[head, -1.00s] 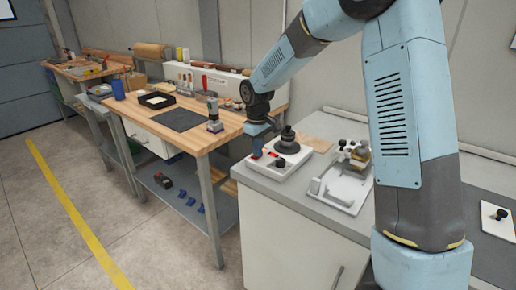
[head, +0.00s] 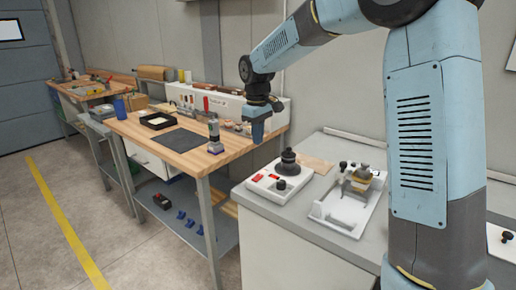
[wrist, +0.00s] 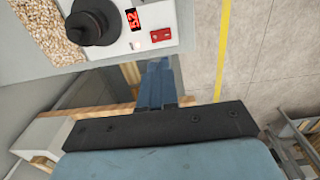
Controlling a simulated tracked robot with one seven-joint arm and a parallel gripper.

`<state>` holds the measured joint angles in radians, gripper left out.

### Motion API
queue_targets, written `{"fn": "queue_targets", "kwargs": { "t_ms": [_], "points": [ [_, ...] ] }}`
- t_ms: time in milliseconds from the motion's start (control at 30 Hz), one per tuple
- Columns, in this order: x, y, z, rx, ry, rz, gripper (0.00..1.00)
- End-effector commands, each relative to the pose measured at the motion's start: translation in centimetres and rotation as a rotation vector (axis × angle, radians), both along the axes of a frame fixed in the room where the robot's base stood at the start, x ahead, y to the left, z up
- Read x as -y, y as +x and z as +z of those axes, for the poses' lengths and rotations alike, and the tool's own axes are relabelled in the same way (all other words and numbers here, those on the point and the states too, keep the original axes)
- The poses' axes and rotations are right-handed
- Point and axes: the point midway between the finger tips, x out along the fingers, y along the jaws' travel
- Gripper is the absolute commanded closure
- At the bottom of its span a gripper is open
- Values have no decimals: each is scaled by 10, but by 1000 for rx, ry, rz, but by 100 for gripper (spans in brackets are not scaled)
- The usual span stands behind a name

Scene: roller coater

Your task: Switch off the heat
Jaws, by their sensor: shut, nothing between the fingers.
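The heating unit is a white box (head: 264,188) on the grey cabinet, with a black round part (head: 288,163) on top. In the wrist view it shows along the top edge, with a lit red display (wrist: 133,19), a red rocker switch (wrist: 160,34) and a small pale knob (wrist: 136,45). The display seems to read 52, seen at an angle. I cannot tell which way the rocker is tipped. My gripper (head: 257,141) is shut and empty, above and to the left of the unit, apart from it. Its fingertips (wrist: 157,64) point toward the switch side in the wrist view.
A wooden workbench (head: 190,155) with tools is to the left, with a gap before the cabinet (head: 290,255). Open floor (head: 120,210) lies at the front left.

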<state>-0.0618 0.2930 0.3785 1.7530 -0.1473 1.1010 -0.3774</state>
Motion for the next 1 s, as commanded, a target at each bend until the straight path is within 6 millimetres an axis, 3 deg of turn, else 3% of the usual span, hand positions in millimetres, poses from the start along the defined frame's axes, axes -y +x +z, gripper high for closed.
{"fn": "queue_targets", "kwargs": {
  "t_ms": [567, 767, 1000],
  "points": [
    [3, -3, 11, 6, -2, -9, 100],
    [29, -30, 35, 56, -10, -82, 100],
    [76, -86, 69, 144, -8, -236, 100]
  ]
}}
